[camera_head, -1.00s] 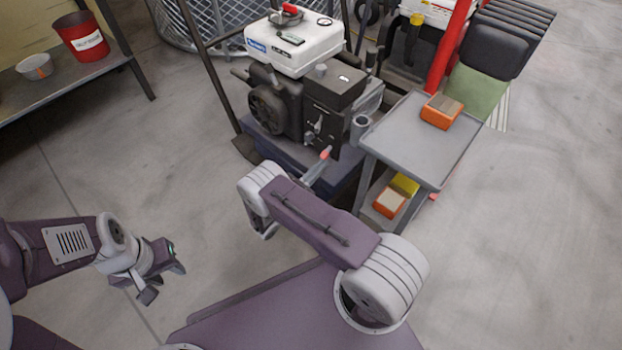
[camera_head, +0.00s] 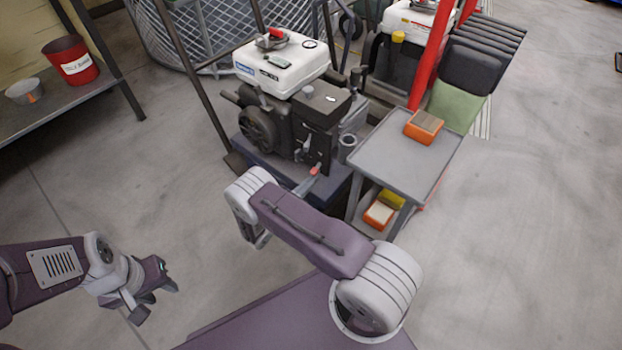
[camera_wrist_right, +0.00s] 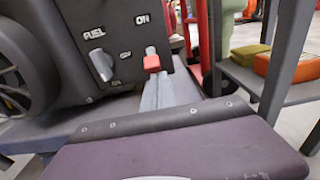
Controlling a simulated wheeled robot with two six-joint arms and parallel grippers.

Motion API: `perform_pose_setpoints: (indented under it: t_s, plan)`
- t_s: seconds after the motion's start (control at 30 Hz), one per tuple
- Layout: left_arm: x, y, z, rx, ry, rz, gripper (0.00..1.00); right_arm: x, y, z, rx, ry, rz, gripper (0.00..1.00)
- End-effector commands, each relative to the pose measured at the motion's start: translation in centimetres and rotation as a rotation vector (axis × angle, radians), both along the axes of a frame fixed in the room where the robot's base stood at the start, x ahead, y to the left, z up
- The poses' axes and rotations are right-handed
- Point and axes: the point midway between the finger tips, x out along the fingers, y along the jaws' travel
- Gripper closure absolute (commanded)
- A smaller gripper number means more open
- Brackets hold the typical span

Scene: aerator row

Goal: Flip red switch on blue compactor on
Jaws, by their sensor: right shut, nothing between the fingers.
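The blue compactor (camera_head: 240,150) stands at the top centre, a dark engine with a white tank on a blue base. In the right wrist view a red switch (camera_wrist_right: 152,63) sits on its dark panel, below an "ON" label and against a grey bar. A small red tip (camera_head: 314,170) shows there in the head view too. My right gripper (camera_wrist_right: 180,120) shows as a purple body low in the wrist view, just short of the panel; it is shut and empty. My left gripper (camera_head: 150,292) is open and empty, low over the floor.
A grey fuel lever (camera_wrist_right: 102,65) is left of the switch. A grey cart (camera_head: 385,160) with orange boxes stands close on the compactor's right, a red post (camera_head: 430,60) behind it. A shelf with a red bucket (camera_head: 72,62) is at far left. Floor at right is clear.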

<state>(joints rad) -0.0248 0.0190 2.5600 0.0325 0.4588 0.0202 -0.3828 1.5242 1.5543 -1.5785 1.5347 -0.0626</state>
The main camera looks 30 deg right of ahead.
Motion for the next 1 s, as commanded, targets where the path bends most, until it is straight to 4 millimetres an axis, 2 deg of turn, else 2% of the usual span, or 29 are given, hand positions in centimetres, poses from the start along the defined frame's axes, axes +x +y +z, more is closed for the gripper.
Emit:
perform_pose_setpoints:
  t_s: [0.03, 0.23, 0.37, 0.67, 0.93, 0.97, 1.0]
  plan:
    - [0.0, 0.0, 0.7, 0.0, 0.0, 0.0, 0.63, 0.0, 0.0, 0.5, 0.016, 0.007, 0.0, 1.0]
    - [0.0, 0.0, 2.2, 0.0, 0.0, 0.0, 0.63, -0.1, 0.2, 0.8, 0.079, 0.033, 0.0, 1.0]
    - [0.0, 0.0, 4.0, 0.0, 0.0, 0.0, 0.63, -0.1, 0.3, 1.4, 0.122, 0.051, 0.0, 1.0]
    - [0.0, 0.0, 9.7, 0.0, 0.0, 0.0, 0.63, -0.4, 0.8, 3.2, 0.194, 0.081, -0.001, 1.0]
    - [0.0, 0.0, 15.6, 0.0, 0.0, 0.0, 0.63, -0.5, 1.0, 5.1, 0.431, 0.179, -0.003, 1.0]
    - [0.0, 0.0, 16.1, 0.0, 0.0, 0.0, 0.63, -0.5, 1.0, 5.2, 0.455, 0.189, -0.002, 1.0]
    - [0.0, 0.0, 15.4, 0.0, -0.001, 0.0, 0.63, -0.5, 1.1, 4.3, 0.466, 0.194, -0.002, 1.0]
